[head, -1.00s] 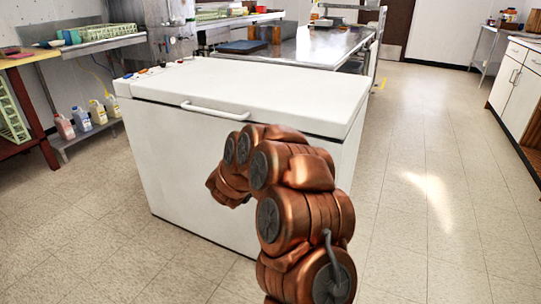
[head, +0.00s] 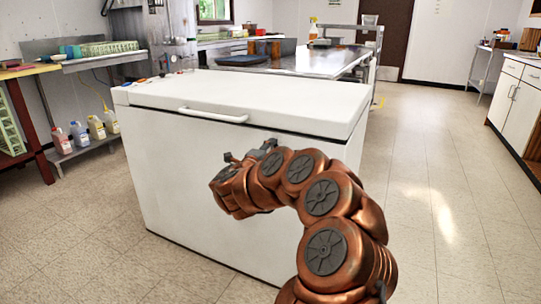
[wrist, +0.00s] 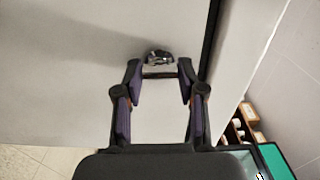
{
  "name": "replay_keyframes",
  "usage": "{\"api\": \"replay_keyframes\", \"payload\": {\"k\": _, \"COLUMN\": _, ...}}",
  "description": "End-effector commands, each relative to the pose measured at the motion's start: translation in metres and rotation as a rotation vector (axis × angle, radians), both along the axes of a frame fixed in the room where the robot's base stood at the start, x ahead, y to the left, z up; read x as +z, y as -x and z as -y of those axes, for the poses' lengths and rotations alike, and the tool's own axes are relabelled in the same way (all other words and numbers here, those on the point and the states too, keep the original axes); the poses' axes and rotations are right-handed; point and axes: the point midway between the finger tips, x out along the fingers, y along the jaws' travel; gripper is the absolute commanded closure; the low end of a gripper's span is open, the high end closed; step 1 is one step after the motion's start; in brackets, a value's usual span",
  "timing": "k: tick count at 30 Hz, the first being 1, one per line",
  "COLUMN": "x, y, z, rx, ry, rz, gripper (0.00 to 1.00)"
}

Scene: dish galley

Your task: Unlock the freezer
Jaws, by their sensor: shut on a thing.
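The white chest freezer (head: 190,170) stands ahead with its lid (head: 270,95) down and a white bar handle (head: 213,115) at the front. My gripper (head: 250,150) is at the upper front face, right of and below the handle, largely hidden by my arm. In the wrist view, my gripper (wrist: 160,72) has its two fingers on either side of a small dark, shiny metal piece (wrist: 158,57) against the white face, and is shut on it. I cannot tell whether this piece is a lock or a key. The dark lid seam (wrist: 210,40) runs close by.
Bottles (head: 96,127) stand on a low shelf at the left. A steel table (head: 310,62) is behind the freezer. Small coloured items lie on the lid's back left. The floor (head: 430,200) to the right is clear, up to white cabinets (head: 520,105).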

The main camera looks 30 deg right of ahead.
Motion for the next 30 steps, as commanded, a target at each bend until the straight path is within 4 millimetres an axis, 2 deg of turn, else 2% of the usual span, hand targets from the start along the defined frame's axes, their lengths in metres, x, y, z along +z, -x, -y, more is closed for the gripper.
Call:
{"api": "replay_keyframes", "payload": {"k": 16, "x": -0.0014, "y": 0.0019, "z": 0.0023, "rx": -0.008, "ry": -0.017, "rz": 0.021, "gripper": 0.95}}
{"api": "replay_keyframes", "payload": {"k": 17, "x": -0.0015, "y": 0.0019, "z": 0.0022, "rx": -0.007, "ry": -0.017, "rz": 0.021, "gripper": 0.60}}
{"api": "replay_keyframes", "payload": {"k": 24, "x": -0.0008, "y": 0.0005, "z": 0.0001, "rx": -0.002, "ry": -0.015, "rz": 0.021, "gripper": 0.35}}
{"api": "replay_keyframes", "payload": {"k": 30, "x": -0.0005, "y": 0.0001, "z": -0.0007, "rx": 0.000, "ry": -0.015, "rz": 0.020, "gripper": 0.35}}
